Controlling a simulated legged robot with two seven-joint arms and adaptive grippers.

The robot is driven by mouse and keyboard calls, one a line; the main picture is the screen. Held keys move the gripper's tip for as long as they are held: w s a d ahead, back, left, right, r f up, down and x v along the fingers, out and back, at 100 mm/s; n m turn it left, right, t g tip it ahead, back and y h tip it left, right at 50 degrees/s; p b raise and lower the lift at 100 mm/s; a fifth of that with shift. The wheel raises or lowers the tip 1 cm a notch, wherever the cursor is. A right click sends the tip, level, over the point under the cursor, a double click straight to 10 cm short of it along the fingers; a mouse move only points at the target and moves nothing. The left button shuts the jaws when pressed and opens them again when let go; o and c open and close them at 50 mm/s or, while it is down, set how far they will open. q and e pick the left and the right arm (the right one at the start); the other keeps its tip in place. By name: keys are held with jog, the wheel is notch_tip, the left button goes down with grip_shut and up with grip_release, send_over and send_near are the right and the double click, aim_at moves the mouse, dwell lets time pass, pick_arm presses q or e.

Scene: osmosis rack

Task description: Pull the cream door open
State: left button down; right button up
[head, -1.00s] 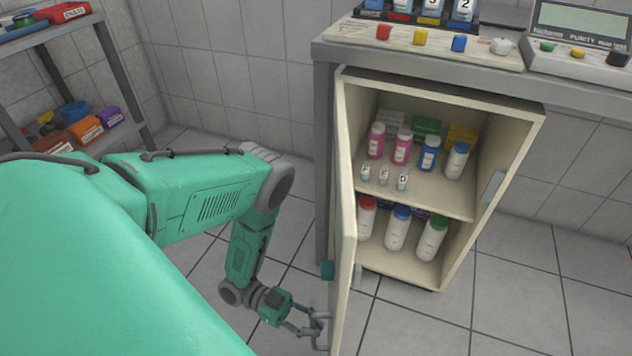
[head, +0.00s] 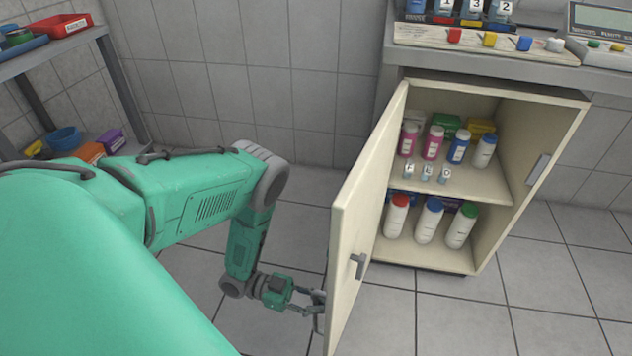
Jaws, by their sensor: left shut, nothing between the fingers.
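The cream door (head: 370,190) of the low cabinet (head: 425,263) stands wide open, swung out to the left from the cabinet's left side. Its inner face shows, with a grey latch-like fitting (head: 358,264) on it. My left gripper (head: 319,308) is low down at the door's free edge, on its outer side. It is shut and empty. The door's edge partly hides the fingertips, and I cannot tell whether they touch the door. The door's outer face is hidden. My right gripper is not in view.
The cabinet holds bottles (head: 432,220) and small vials (head: 426,174) on two levels. A grey bench (head: 480,72) with instruments stands above it. A shelf rack (head: 118,75) with bins stands at the left. Tiled floor is clear in front of the cabinet.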

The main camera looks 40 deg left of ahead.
pick_arm(q)
jog(key=shift+s+a, duration=0.1)
jog(key=shift+a, duration=0.05)
jog(key=c, duration=1.6)
grip_release()
jog(key=shift+o, duration=0.2)
jog(key=shift+a, duration=0.1)
jog(key=v, duration=1.2)
jog(key=shift+f, duration=0.15)
